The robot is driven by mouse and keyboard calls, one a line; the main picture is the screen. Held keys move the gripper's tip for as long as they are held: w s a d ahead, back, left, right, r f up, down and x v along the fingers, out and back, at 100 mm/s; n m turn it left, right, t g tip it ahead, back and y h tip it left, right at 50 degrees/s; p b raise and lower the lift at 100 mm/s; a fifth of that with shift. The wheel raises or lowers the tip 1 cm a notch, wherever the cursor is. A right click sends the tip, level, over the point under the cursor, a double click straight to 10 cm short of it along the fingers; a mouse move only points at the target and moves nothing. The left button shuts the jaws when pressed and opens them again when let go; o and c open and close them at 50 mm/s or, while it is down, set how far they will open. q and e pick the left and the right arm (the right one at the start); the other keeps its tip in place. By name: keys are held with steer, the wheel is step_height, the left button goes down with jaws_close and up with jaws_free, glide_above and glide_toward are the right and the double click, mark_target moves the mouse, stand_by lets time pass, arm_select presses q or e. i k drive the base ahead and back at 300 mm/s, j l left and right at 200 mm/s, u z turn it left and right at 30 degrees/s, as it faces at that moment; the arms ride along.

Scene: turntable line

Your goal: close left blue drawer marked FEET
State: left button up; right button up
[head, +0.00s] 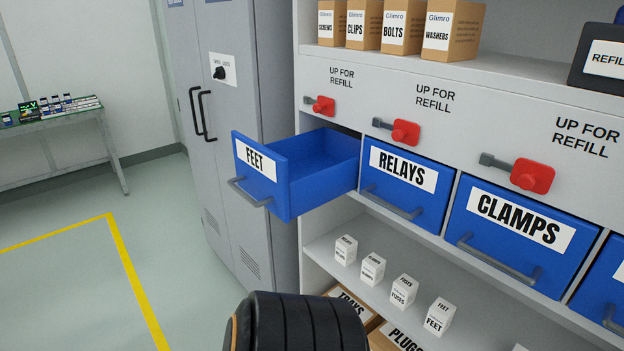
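The blue drawer marked FEET (276,202) is pulled well out of the shelf unit at the left end of its row. Its inside (320,168) looks empty where I can see it. A grey bar handle (248,193) is on its front, below the white FEET label. A black ribbed part, likely of my own arm, shows at the bottom middle, below the drawer and apart from it. Neither gripper is in view.
Blue drawers marked RELAYS (404,205) and CLAMPS (486,253) are shut to the right. Red levers (405,132) sit above the drawers. Small white boxes (373,268) stand on the shelf below. A grey cabinet (228,140) stands behind the open drawer. Floor at left is clear.

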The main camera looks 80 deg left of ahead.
mark_target(291, 177)
steer(key=u, duration=2.85)
